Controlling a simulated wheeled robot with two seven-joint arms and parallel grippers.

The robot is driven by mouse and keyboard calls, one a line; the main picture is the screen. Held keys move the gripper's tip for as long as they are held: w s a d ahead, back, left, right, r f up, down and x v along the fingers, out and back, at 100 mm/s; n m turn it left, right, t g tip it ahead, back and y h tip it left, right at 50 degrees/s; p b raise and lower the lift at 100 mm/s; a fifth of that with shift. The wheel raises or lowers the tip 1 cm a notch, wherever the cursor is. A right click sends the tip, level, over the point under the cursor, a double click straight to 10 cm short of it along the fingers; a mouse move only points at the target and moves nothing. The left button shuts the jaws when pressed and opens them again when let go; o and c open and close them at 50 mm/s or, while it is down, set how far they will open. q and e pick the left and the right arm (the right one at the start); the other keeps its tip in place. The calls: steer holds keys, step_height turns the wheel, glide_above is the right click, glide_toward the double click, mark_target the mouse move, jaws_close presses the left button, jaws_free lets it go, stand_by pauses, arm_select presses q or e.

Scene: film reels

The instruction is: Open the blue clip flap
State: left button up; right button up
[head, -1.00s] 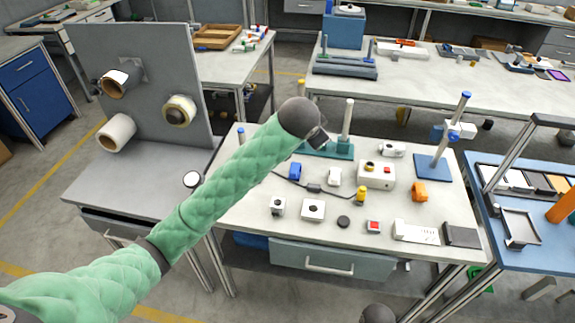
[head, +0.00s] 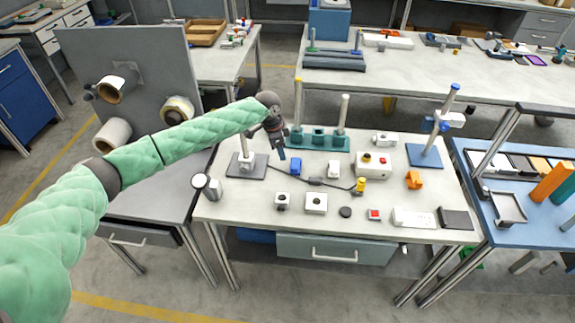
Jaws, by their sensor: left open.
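My left arm reaches in from the left. My left gripper (head: 280,150) points down above the table, just left of and behind the blue piece, apart from it; its jaws are open and hold nothing visible. My right gripper is not in view.
A stand with an upright post (head: 245,145) is close beside my left gripper. A teal rack with upright posts (head: 320,140) stands behind. Small devices (head: 316,203) line the front.

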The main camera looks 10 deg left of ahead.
mark_target(294, 167)
arm_select(q)
steer(key=d+f+m+p, duration=0.1)
steer(key=f, duration=0.1)
steer(key=d+f+m+h+p, duration=0.1)
steer(key=f, duration=0.1)
steer(key=d+f+m+h+p, duration=0.1)
steer(key=f, duration=0.1)
steer(key=shift+d+f+g+p, duration=0.35)
steer(key=shift+d+g+p, duration=0.05)
steer(key=shift+d+f, duration=0.2)
steer(key=shift+f, duration=0.45)
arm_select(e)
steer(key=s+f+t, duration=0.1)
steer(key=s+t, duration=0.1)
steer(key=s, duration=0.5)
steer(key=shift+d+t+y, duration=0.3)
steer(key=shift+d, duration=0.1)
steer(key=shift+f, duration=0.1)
arm_select(q)
steer(key=shift+w, duration=0.1)
jaws_close()
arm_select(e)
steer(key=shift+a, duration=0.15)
